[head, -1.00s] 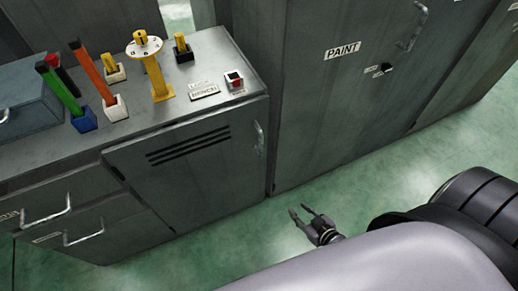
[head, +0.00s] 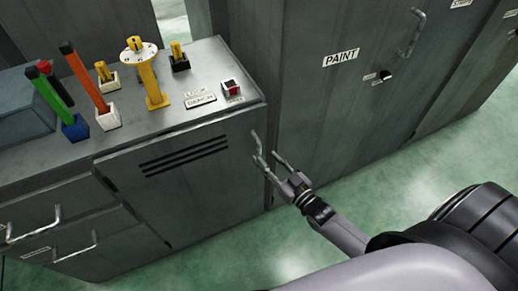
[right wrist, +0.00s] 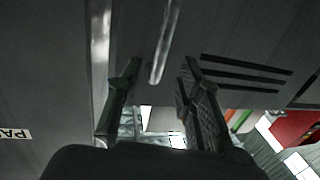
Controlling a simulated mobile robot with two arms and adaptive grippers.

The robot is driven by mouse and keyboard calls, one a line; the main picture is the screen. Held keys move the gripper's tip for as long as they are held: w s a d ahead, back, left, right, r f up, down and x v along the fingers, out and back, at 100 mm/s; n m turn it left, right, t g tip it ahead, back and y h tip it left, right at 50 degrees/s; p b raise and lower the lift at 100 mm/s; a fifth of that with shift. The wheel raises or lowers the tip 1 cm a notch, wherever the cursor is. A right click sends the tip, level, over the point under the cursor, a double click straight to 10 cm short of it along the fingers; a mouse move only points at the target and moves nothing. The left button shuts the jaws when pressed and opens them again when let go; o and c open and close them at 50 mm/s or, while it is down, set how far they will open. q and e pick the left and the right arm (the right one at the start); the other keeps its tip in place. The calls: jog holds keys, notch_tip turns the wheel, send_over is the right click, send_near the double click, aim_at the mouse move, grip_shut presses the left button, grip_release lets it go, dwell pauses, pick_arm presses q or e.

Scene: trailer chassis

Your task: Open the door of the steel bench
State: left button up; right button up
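The steel bench (head: 215,62) stands at the left in the head view. Its grey door (head: 190,195) has three dark slots and looks shut. The door's upright bar handle (head: 255,141) is near the door's right edge. My right gripper (head: 268,160) is open, with its fingertips at the lower part of the handle. In the right wrist view, the handle (right wrist: 165,45) runs down to between the two open fingers (right wrist: 158,72). I cannot tell whether a finger touches it. My left gripper is in neither view.
A tall grey cabinet labelled PAINT (head: 310,110) stands right of the bench. On the bench top are a yellow stand (head: 150,90), coloured sticks in holders, a small red-buttoned box (head: 231,89) and a blue-grey box (head: 20,110). Green floor (head: 250,245) is clear in front of the door.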

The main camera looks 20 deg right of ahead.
aim_at(260, 151)
jog(key=w, duration=0.3)
jog(key=w+a, duration=0.1)
jog(key=w, duration=0.2)
jog(key=shift+a, duration=0.1)
jog(key=shift+c, duration=0.2)
grip_shut()
dwell(0.5)
